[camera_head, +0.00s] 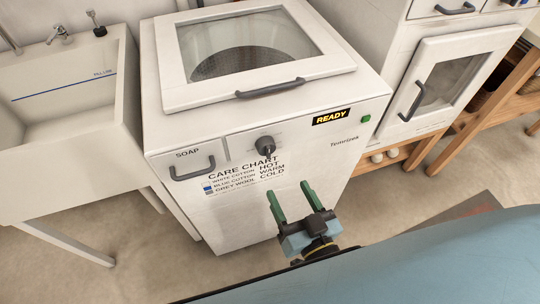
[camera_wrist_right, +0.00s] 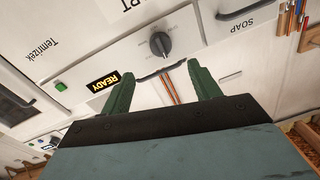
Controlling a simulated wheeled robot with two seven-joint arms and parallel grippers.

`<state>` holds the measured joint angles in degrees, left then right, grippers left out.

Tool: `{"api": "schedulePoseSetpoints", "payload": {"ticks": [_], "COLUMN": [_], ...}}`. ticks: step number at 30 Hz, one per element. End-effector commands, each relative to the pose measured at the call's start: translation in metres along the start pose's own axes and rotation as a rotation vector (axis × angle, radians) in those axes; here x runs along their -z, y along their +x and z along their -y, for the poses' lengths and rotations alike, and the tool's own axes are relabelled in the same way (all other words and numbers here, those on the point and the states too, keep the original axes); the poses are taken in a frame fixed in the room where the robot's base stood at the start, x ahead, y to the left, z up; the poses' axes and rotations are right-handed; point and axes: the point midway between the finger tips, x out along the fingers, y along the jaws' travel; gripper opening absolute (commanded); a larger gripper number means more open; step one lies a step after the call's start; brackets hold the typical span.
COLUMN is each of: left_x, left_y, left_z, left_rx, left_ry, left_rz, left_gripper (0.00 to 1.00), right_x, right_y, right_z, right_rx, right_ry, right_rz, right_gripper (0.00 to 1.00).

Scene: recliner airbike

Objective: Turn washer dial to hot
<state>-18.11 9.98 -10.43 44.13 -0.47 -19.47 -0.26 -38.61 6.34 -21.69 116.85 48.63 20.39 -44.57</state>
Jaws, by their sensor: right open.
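The washer dial (camera_head: 265,143) is a dark round knob on the white washer's front, above the printed CARE CHART with HOT, WARM and COLD. It also shows in the right wrist view (camera_wrist_right: 160,44), beyond and roughly between my fingertips. I cannot tell which setting it points at. My right gripper (camera_head: 288,188) has two green fingers spread apart and empty. In the head view it appears below and slightly right of the dial, in front of the washer and apart from the dial. My left gripper is not in view.
The washer has a soap drawer handle (camera_head: 192,170), a lit READY display (camera_head: 331,117), a green button (camera_head: 366,118) and a closed glass lid with a dark handle (camera_head: 270,88). A sink (camera_head: 122,95) stands left. A glass-door cabinet (camera_head: 408,55) stands right. Floor shows right of the washer.

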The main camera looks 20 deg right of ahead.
Motion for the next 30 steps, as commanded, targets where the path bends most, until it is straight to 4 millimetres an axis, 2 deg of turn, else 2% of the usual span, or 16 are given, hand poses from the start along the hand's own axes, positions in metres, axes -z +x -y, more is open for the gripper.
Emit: {"api": "schedulePoseSetpoints", "payload": {"ticks": [9, 15, 21, 29, 30], "left_x": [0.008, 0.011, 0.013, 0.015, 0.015], "left_y": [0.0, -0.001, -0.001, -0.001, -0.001], "left_z": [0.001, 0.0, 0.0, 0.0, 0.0], "left_rx": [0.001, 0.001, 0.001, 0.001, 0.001], "left_ry": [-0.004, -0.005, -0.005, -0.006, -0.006], "left_rz": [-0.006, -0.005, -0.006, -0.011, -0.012], "left_gripper": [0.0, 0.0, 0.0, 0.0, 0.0], "right_x": [0.001, 0.0, -0.001, -0.001, -0.001], "right_y": [0.069, 0.1, 0.113, 0.114, 0.114], "right_z": [0.001, 0.001, 0.001, 0.001, 0.001], "right_rx": [0.0, 0.001, 0.002, 0.002, 0.002], "right_ry": [0.003, 0.001, 0.001, 0.001, 0.001], "right_rz": [-0.004, -0.001, 0.001, 0.001, 0.001], "right_gripper": [0.62, 0.62, 0.62, 0.62, 0.59]}}
